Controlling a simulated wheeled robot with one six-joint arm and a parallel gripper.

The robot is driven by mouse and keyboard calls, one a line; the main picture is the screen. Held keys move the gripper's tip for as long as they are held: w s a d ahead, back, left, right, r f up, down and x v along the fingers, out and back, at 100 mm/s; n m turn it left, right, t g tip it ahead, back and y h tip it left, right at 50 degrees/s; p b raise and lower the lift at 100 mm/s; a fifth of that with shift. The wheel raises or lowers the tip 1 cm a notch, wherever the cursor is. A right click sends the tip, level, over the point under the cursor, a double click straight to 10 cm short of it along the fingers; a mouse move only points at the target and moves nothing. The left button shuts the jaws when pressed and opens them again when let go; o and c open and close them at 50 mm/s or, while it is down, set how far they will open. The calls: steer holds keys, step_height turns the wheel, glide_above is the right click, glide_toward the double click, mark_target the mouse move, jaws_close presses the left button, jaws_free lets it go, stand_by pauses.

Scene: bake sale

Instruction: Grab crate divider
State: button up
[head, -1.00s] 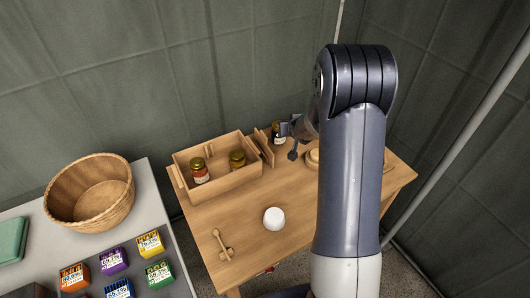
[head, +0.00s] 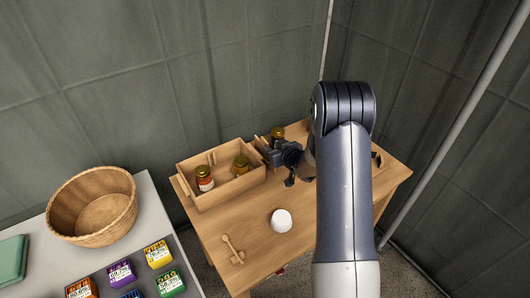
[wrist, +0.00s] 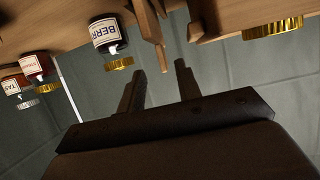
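The wooden crate (head: 222,198) stands on the wooden table, with jars inside. The crate divider, a thin wooden piece, stands at the crate's right end; in the head view my gripper largely hides it. In the wrist view, which is upside down, the likely divider (wrist: 150,28) is a narrow wooden piece pointing down between my fingertips. My gripper (head: 270,146) is at the crate's right end. It also shows in the wrist view (wrist: 158,72) with its fingers apart, one to each side of the piece's tip. I cannot tell whether they touch it.
A dark jar (head: 277,134) stands just behind my gripper. A white round object (head: 281,220) and a wooden utensil (head: 232,250) lie on the wooden table (head: 255,250). A wicker basket (head: 92,207) and coloured boxes sit on the left table.

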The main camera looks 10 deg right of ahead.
mark_target(268, 144)
steer(key=shift+p+x, duration=0.9)
steer(key=shift+x, duration=2.15)
steer(key=shift+a+r, duration=0.2)
steer(key=shift+c, duration=0.4)
jaws_close()
